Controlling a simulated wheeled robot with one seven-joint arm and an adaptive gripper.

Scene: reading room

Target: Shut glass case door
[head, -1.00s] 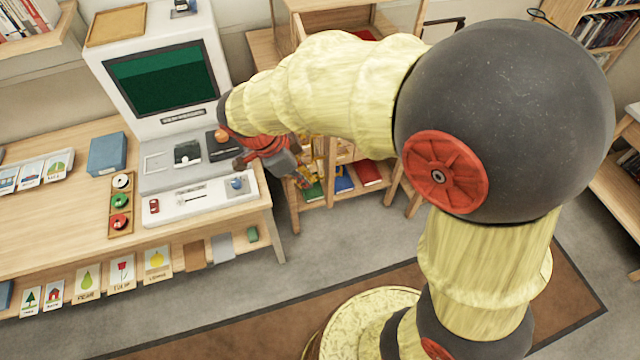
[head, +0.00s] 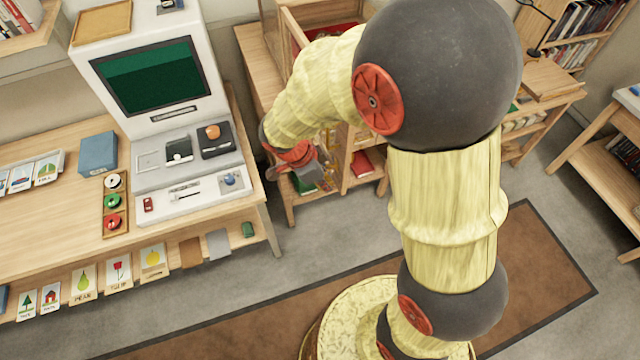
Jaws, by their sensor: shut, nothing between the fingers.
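A wood-framed case (head: 318,14) stands on the wooden shelf unit at the top middle of the head view, with something red inside. A thin upright wooden frame (head: 293,28) at its left front looks like the glass door, standing out at an angle. My arm covers much of the case, so I cannot tell how far the door is open. My gripper (head: 322,182) is below and in front of the case, by the lower shelf. It is shut and empty, apart from the door.
A table on the left carries a white console (head: 185,150) with a dark green screen, a blue box (head: 98,153) and a tray of coloured rings (head: 115,205). Books, including a red one (head: 362,163), stand in the lower shelf. Grey floor and a brown rug (head: 540,265) lie clear at the right.

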